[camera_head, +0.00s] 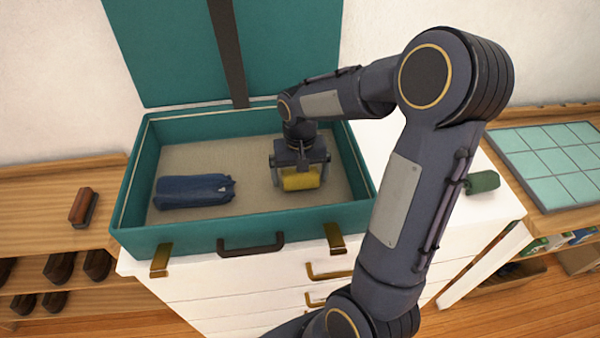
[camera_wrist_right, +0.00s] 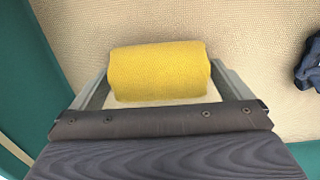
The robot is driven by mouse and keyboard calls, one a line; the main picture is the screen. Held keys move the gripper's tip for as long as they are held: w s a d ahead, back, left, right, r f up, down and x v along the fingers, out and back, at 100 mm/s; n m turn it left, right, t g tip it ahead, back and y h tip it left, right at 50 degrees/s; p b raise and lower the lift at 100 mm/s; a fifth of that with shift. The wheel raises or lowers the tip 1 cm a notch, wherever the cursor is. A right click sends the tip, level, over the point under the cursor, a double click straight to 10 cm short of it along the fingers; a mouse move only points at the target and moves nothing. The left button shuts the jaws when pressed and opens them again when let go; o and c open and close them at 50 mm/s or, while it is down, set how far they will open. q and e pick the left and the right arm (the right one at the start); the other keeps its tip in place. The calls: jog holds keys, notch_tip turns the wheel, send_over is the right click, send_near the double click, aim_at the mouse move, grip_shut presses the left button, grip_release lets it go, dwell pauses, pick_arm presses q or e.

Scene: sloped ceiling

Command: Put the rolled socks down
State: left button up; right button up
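The yellow rolled socks (camera_head: 300,179) are inside the right part of the open teal suitcase (camera_head: 190,236), low over or on its beige floor; I cannot tell if they touch it. My right gripper (camera_head: 301,174) points down into the suitcase, with a finger at each end of the roll. In the right wrist view the yellow roll (camera_wrist_right: 158,70) lies crosswise between the fingertips of the right gripper (camera_wrist_right: 160,80), which appear to press on its ends. My left gripper is not in view.
A blue folded bundle (camera_head: 193,191) lies in the suitcase's left part. The suitcase stands on a white dresser (camera_head: 220,290). A green roll (camera_head: 482,181) lies on the dresser, right of my arm. A brush (camera_head: 83,207) is on the wooden shelf at left. Beige floor between bundle and roll is clear.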

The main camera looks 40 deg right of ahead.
notch_tip(320, 180, up, 12)
jog(key=shift+r+p, duration=0.25)
jog(key=shift+p, duration=0.05)
dwell(0.3)
jog(key=shift+f, duration=0.1)
dwell(0.4)
